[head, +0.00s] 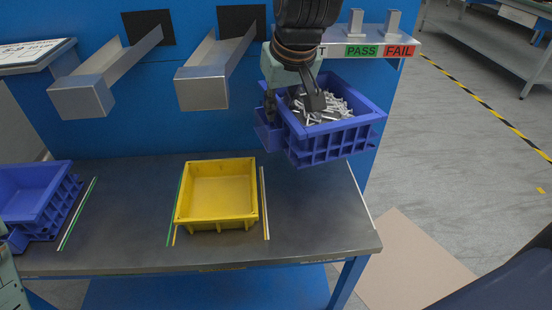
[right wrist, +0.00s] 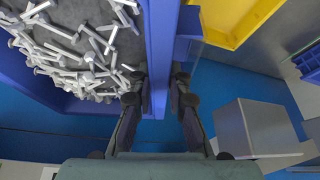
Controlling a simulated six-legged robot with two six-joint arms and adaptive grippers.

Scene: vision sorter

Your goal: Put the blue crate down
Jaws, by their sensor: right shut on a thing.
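The blue crate (head: 325,145) is full of loose silver screws or bolts (head: 325,103). It hangs in the air above the right end of the grey table (head: 300,215), tilted a little. My right gripper (head: 290,98) is shut on the crate's left wall. In the right wrist view the two fingers (right wrist: 158,100) stand on either side of the blue wall (right wrist: 160,45), with the bolts (right wrist: 75,50) to the left. The crate's underside is hidden. My left gripper is not in view.
A yellow tray (head: 222,222) sits mid-table between coloured lines. Another blue crate (head: 35,195) stands at the left end. Metal chutes (head: 205,88) jut from the blue wall. PASS (head: 361,51) and FAIL (head: 399,51) signs are behind the held crate. The table's right part looks clear.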

